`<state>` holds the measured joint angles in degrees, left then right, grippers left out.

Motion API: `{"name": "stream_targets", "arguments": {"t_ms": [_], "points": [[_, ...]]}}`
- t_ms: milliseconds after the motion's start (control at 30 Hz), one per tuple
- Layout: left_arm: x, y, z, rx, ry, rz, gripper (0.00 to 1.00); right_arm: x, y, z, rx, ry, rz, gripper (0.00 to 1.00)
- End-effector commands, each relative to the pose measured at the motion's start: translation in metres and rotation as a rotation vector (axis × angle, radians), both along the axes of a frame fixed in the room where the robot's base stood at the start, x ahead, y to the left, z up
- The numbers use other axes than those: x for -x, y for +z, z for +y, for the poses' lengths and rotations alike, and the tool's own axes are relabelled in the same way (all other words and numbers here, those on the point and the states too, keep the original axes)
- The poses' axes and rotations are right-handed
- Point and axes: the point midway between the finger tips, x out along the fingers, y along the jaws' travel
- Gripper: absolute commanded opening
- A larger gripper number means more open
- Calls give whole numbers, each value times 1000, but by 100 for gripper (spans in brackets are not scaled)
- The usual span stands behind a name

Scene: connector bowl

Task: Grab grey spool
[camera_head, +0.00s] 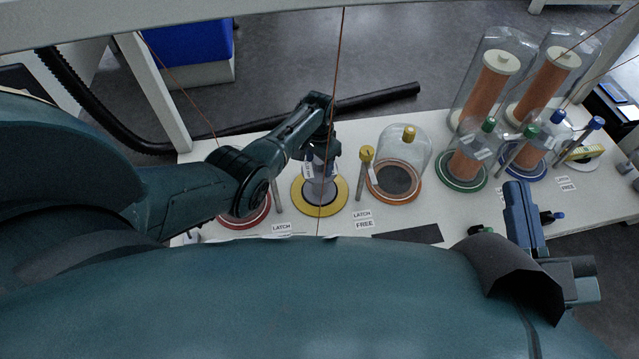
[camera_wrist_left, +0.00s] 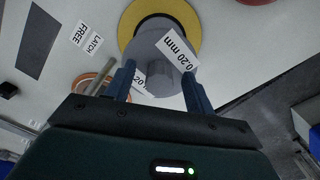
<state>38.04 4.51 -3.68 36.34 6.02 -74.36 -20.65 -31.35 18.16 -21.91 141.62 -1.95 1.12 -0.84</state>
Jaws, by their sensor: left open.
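The grey spool (camera_head: 321,190) stands on a round yellow-rimmed base (camera_head: 336,201) near the middle of the table. In the left wrist view the grey spool (camera_wrist_left: 158,78) carries white labels reading 0.20 mm, and the yellow rim (camera_wrist_left: 188,14) is beyond it. My left gripper (camera_wrist_left: 160,85) is open, with one finger on each side of the spool; whether either finger touches it I cannot tell. In the head view my left gripper (camera_head: 319,158) is over the spool and partly hides it. My right gripper (camera_head: 522,215) is at the right, over the table's front part; its jaws are unclear.
A clear dome (camera_head: 412,150) with a yellow knob stands on an orange-rimmed base right of the spool. A red-rimmed base (camera_head: 246,217) is to the left, partly behind my arm. Tall clear jars with copper-coloured spools (camera_head: 487,85) stand at the right. Upright posts stand between the bases.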

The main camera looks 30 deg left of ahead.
Motion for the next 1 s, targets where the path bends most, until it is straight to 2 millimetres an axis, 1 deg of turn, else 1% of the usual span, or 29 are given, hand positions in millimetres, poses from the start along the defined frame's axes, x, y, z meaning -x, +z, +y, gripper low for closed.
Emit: {"name": "stream_targets", "arguments": {"t_ms": [33, 233, 867, 900, 1000], "points": [[-1, -4, 0, 0, 0, -1, 54, 0, 0, 0, -1, 2, -11, 0], [0, -1, 0, 0, 0, -1, 53, 0, 2, 0, 0, 1, -10, 0], [0, -2, 0, 0, 0, -1, 2, 0, 1, 0, 1, 0, -9, 0], [0, -2, 0, 0, 0, -1, 0, 0, 1, 0, 1, -1, -9, 0], [0, -2, 0, 0, 0, 0, 0, 0, 1, 0, 1, -1, -9, 0]]}}
